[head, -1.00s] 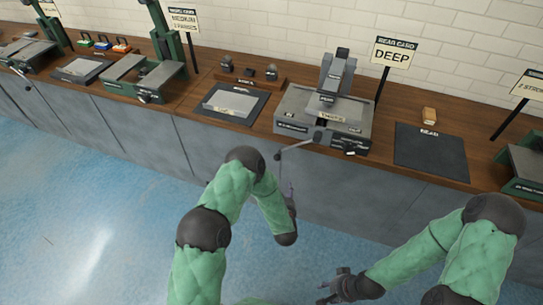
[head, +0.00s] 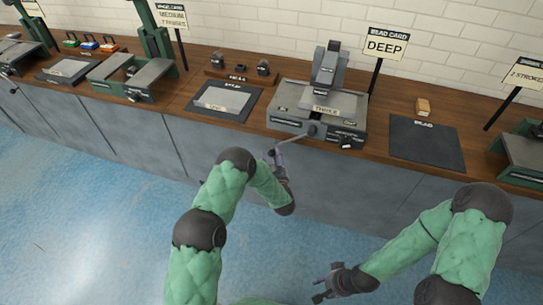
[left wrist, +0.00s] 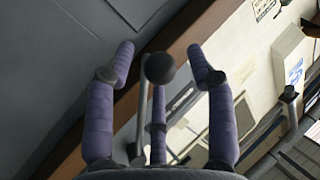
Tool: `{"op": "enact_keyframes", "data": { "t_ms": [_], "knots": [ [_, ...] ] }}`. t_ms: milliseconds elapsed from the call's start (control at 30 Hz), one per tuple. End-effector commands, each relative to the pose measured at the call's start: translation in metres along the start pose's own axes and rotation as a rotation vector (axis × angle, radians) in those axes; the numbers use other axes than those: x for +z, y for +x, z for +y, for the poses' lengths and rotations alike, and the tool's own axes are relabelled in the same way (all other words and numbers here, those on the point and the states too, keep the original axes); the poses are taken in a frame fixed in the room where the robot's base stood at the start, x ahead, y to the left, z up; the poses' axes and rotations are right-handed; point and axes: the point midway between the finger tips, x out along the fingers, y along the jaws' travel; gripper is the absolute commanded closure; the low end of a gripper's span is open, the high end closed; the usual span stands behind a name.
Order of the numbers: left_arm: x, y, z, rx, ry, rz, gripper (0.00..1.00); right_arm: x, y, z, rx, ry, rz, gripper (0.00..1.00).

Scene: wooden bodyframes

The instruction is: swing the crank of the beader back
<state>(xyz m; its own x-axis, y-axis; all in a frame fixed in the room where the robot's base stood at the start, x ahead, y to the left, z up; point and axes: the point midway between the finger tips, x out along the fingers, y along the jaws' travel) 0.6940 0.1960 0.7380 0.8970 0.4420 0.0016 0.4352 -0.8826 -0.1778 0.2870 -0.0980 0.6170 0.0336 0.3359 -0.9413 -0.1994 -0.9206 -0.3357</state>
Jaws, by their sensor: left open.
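The beader (head: 290,100) is a grey machine on the wooden bench, below the "DEEP" card. Its crank (head: 295,139) reaches from a hub on the front face out to the left, past the bench edge. My left gripper (head: 272,155) is open at the crank's outer end. In the left wrist view, the dark round crank knob (left wrist: 159,68) lies between the spread purple fingers of the left gripper (left wrist: 162,60), with the rod running down from it. I cannot tell whether the fingers touch it. My right gripper (head: 316,289) is low over the floor, away from the bench, apparently open and empty.
A mat with a grey sheet (head: 224,101) lies left. Green machines (head: 130,80) stand further along. The floor before the cabinets is clear.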

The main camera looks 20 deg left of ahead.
Motion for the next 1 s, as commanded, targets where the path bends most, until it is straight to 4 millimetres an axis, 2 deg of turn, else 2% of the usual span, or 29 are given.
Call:
{"op": "enact_keyframes", "data": {
  "t_ms": [200, 500, 567, 700, 1000],
  "knots": [
    [0.001, 0.016, 0.0, 0.001, 0.0, -0.002, 0.45, 0.0, 0.005, 0.002, 0.0, 0.0, 0.0, 0.6],
    [0.0, 0.018, 0.0, 0.001, 0.0, -0.002, 0.45, 0.0, 0.005, 0.002, 0.0, 0.0, 0.0, 0.6],
    [0.0, 0.018, 0.0, 0.001, 0.0, -0.002, 0.59, 0.0, 0.005, 0.002, 0.0, 0.0, 0.0, 0.6],
    [0.0, 0.018, 0.0, 0.001, 0.0, -0.002, 0.99, 0.0, 0.005, 0.002, 0.0, 0.0, 0.0, 0.6],
    [0.001, 0.017, 0.001, 0.001, -0.005, -0.005, 1.0, 0.0, 0.005, 0.002, 0.0, 0.0, 0.0, 0.6]
  ]
}}
